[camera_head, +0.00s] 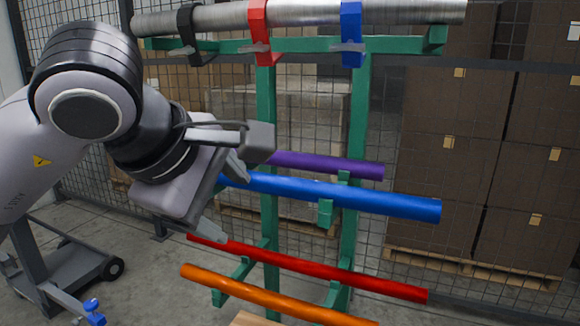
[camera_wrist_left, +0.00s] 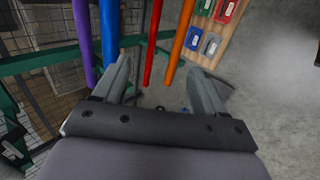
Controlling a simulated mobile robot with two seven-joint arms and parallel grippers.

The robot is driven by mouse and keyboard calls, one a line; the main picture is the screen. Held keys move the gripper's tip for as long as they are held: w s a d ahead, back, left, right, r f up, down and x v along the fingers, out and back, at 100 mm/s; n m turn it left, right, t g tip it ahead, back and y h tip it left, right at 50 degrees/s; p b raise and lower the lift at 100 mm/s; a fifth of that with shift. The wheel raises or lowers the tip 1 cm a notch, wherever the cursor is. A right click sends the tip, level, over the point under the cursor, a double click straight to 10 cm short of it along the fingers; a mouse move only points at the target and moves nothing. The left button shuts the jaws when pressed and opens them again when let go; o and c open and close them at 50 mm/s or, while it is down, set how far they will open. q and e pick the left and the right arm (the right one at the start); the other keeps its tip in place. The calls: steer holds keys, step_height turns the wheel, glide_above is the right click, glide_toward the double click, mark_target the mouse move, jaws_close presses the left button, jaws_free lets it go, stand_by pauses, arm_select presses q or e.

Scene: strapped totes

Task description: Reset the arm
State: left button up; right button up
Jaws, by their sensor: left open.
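My left arm comes in from the left in the head view. Its gripper (camera_head: 228,200) hangs in front of the green rack (camera_head: 268,110), near the left ends of the coloured bars. In the left wrist view, the two fingers of the gripper (camera_wrist_left: 162,80) stand wide apart with nothing held between them. A red bar (camera_wrist_left: 152,45) and an orange bar (camera_wrist_left: 181,42) appear beyond the gap between the fingers. A blue bar (camera_wrist_left: 110,30) shows near the finger on the left. Whether any finger touches a bar is unclear. My right gripper is not in view.
The rack carries purple (camera_head: 330,164), blue (camera_head: 350,196), red (camera_head: 330,272) and orange (camera_head: 260,296) bars. A metal pipe (camera_head: 400,12) lies on top with black (camera_head: 188,30), red (camera_head: 259,30) and blue (camera_head: 351,30) straps. Stacked boxes (camera_head: 440,130) stand behind wire mesh. A cart (camera_head: 70,268) stands lower left.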

arm_select(q)
steer(key=s+d+f+n+g+h+p, duration=0.2)
steer(key=s+d+n+g+h+p, duration=0.3)
steer(key=s+d+g+h, duration=0.75)
steer(key=w+a+f+n+t+h+p, duration=0.15)
steer(key=w+a+n+t, duration=0.4)
steer(key=n+t, duration=0.6)
steer(key=w+a+f+n+t+h+p, duration=0.1)
steer(key=w+a+n+t+h, duration=0.2)
steer(key=w+a+n+t, duration=0.8)
steer(key=s+f+n+t+y+p, duration=0.15)
steer(key=s+f+n+y, duration=0.25)
steer(key=f+n+y, duration=1.1)
steer(key=s+a+f+n+g+y+p, duration=0.1)
steer(key=s+a+f+n+g, duration=0.3)
steer(key=f, duration=0.5)
steer(key=s+a+f+n+g+y+p, duration=0.1)
steer(key=s+a+f+n+g, duration=0.3)
steer(key=s+f+n, duration=0.5)
steer(key=shift+s+a+f+g+y, duration=0.15)
steer(key=shift+s+a+g+y, duration=0.2)
steer(key=shift+s, duration=0.65)
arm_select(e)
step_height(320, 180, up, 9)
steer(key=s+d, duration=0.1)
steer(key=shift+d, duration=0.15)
arm_select(q)
steer(key=shift+d+n, duration=0.1)
steer(key=shift+n, duration=0.15)
